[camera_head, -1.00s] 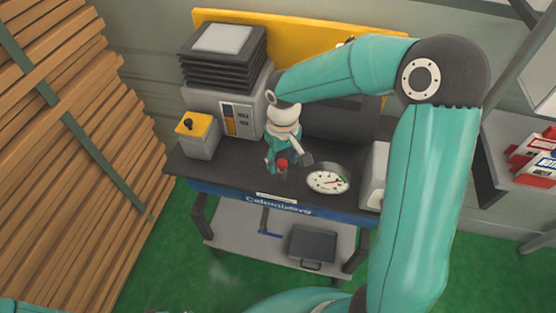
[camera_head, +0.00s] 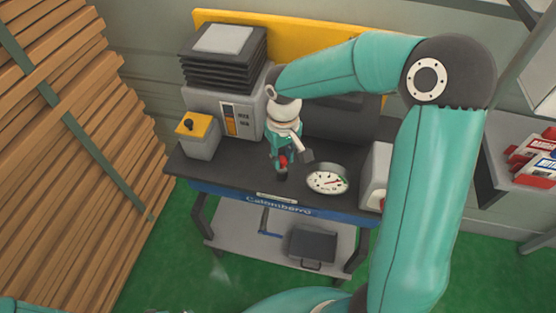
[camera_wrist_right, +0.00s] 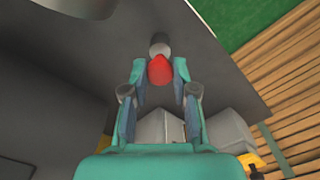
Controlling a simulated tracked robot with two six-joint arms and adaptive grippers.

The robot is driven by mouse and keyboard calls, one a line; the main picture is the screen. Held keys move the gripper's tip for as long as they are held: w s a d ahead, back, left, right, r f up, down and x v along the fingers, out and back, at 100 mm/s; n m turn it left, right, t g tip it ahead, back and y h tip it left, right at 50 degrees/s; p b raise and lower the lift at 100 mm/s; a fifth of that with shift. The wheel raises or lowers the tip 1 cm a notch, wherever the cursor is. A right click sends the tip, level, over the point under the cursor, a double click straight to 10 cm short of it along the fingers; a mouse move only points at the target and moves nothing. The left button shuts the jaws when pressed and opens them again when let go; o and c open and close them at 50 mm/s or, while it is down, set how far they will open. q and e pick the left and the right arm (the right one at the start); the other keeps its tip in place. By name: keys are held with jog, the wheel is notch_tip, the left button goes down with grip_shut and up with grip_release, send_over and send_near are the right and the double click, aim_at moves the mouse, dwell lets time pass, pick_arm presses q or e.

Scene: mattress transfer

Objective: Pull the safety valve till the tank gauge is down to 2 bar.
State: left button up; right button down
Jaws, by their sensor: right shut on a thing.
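The safety valve's red knob (camera_head: 283,160) stands at the front of the dark bench top, left of the gauge. In the right wrist view the red knob (camera_wrist_right: 160,70) sits between my fingertips, with a grey stub just beyond it. My right gripper (camera_wrist_right: 160,80) is shut on this knob; in the head view it reaches down from above and partly covers it. The round white tank gauge (camera_head: 327,182) faces up, with a reddish needle and a green mark at its right edge. Its reading is too small to tell. My left gripper is out of view.
A grey machine (camera_head: 222,95) with stacked black trays stands at the back left, beside a yellow-topped box (camera_head: 197,136). A pale box (camera_head: 376,175) is right of the gauge. Wooden slats (camera_head: 60,150) fill the left. A dark case (camera_head: 313,245) lies on the lower shelf.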

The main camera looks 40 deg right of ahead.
aim_at(282, 159)
jog(key=c, duration=0.9)
grip_release()
jog(key=shift+r, duration=0.1)
jog(key=shift+r, duration=0.1)
notch_tip(282, 159, up, 12)
jog(key=shift+f, duration=0.2)
